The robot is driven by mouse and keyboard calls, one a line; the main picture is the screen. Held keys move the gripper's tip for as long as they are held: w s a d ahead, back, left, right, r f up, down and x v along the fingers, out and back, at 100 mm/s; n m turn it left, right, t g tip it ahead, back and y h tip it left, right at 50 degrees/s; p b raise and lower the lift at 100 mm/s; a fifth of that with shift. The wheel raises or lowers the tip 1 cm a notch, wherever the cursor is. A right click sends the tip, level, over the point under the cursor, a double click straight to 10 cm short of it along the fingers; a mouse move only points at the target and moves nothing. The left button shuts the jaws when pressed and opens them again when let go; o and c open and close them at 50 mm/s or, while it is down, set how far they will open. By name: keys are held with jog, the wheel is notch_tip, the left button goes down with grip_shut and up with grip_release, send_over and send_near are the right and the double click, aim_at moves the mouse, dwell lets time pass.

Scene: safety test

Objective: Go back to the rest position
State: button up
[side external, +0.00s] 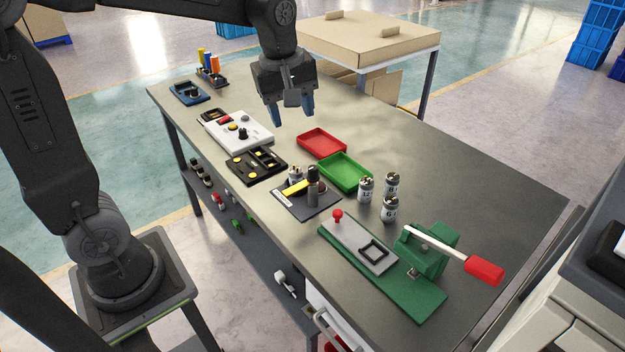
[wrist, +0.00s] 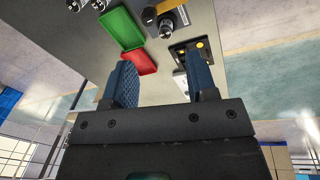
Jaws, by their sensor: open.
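My gripper (side external: 291,117) hangs above the far part of the grey workbench (side external: 440,155), with blue fingers pointing down. The fingers are apart and nothing is between them. In the wrist view, my gripper (wrist: 160,85) also shows its two blue fingers spread with a clear gap. It is above the table, behind the red tray (side external: 322,143) and to the right of the white control box (side external: 238,131) in the side view. No rest position marker shows in either view.
A green tray (side external: 344,172), several labelled cylinders (side external: 366,190), a black tray (side external: 256,165) and a green press with a red handle (side external: 425,250) stand on the bench. Coloured markers (side external: 208,65) stand at the far left. A cardboard box (side external: 368,38) is on a stand behind.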

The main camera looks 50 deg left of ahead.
jog(key=s+d+m+t, duration=0.3)
jog(key=s+m, duration=1.1)
jog(key=s, duration=0.1)
jog(key=shift+s+d+m+t, duration=0.2)
jog(key=shift+s+m+t, duration=0.1)
jog(key=shift+s+t, duration=0.1)
